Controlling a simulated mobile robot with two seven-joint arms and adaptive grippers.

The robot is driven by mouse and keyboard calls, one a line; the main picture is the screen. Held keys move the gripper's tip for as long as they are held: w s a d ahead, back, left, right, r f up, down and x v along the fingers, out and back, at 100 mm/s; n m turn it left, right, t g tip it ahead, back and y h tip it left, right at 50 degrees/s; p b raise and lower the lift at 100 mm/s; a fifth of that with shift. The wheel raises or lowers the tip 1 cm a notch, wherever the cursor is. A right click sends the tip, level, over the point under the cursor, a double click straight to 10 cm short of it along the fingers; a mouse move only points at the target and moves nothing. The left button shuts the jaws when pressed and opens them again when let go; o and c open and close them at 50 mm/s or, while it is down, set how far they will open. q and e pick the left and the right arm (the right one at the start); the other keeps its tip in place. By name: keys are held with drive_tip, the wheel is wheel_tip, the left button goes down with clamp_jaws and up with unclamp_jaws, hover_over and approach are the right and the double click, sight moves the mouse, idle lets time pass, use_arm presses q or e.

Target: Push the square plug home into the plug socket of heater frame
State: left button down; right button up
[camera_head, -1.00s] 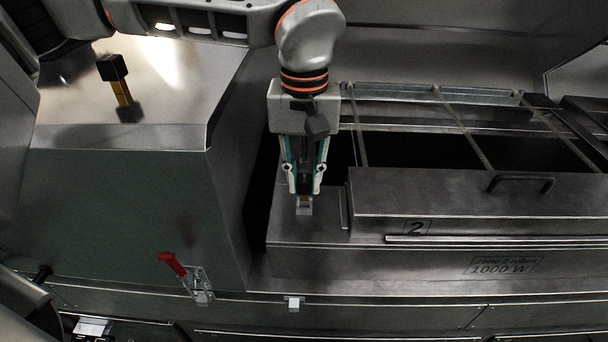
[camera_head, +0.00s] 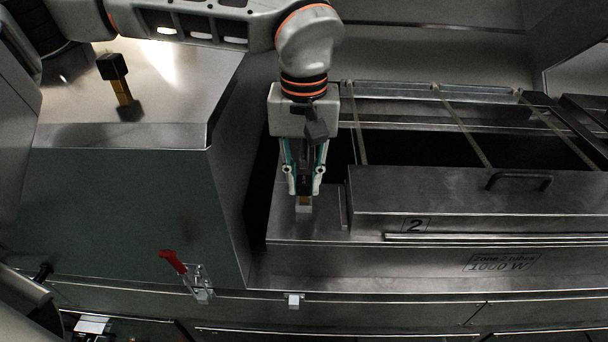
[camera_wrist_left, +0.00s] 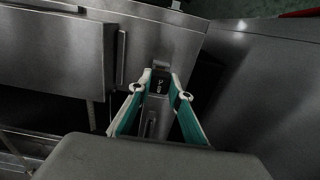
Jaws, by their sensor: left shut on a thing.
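My left gripper (camera_head: 304,190) points down over the left end of the steel heater frame (camera_head: 400,262), with its teal-sided fingers shut on the square plug. The plug (camera_head: 304,201) shows only as a small dark and yellowish piece between the fingertips. Plug and socket appear in line and touching or nearly so; I cannot tell how deep the plug sits. In the left wrist view, the fingers (camera_wrist_left: 161,80) close around a dark block with pale lettering. My right gripper is not in view.
The raised cover (camera_head: 470,200) with a dark handle stands just right of the socket. A steel housing (camera_head: 120,210) rises at the left, with a black and yellow piece (camera_head: 120,88) on top. A red-handled toggle clamp (camera_head: 185,272) is at the front.

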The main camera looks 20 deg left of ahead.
sight(304, 180)
use_arm(q)
drive_tip(key=shift+f, duration=1.05)
drive_tip(key=c, duration=1.8)
unclamp_jaws()
wheel_tip(304, 180, up, 12)
drive_tip(key=shift+r, duration=0.1)
